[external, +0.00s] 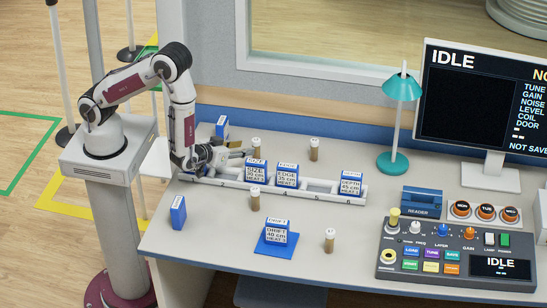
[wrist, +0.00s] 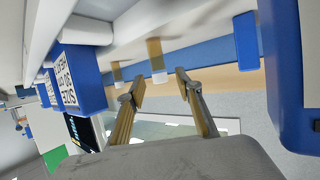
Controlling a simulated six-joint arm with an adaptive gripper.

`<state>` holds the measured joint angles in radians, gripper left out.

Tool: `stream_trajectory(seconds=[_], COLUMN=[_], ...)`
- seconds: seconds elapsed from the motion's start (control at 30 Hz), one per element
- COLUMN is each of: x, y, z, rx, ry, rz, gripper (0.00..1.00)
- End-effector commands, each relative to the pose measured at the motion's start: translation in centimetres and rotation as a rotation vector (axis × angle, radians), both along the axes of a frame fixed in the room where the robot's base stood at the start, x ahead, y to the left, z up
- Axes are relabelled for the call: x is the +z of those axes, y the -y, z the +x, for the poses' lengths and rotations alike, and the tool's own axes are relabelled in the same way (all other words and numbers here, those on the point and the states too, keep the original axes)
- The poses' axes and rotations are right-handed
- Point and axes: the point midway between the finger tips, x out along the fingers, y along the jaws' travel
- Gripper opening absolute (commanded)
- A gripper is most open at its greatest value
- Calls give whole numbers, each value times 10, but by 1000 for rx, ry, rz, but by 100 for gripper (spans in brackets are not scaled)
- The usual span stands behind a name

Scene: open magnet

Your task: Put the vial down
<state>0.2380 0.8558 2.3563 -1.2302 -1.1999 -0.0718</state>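Several capped vials stand upright on the table. One vial (external: 256,147) is behind the rack near my gripper, another vial (external: 314,149) is farther right, and two more stand in front: a vial (external: 255,199) and a vial (external: 329,240). My gripper (external: 242,151) is low over the rack's left end, pointing right. In the wrist view my gripper (wrist: 160,88) has its fingers spread with nothing held between them.
A white rack (external: 320,196) holds labelled blue blocks, including SIZE (external: 256,170), EDGE (external: 286,172) and DEPTH (external: 351,182). A DRIFT block (external: 277,232) sits on a blue pad (external: 270,249). A lamp (external: 397,125), reader (external: 421,200) and control panel (external: 455,255) occupy the right.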

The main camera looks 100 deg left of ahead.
Motion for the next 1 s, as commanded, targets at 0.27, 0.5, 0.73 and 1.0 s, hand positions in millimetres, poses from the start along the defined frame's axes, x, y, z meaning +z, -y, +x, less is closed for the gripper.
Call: stream_trajectory(seconds=[0.27, 0.5, 0.73, 1.0], x=[12, 18, 19, 19], y=[24, 36, 39, 39], z=[-13, -22, -24, -24], rx=[-4, -1, -1, -1], ry=[1, 0, 0, 1], rz=[1, 0, 0, 1], gripper=[35, 35, 35, 35])
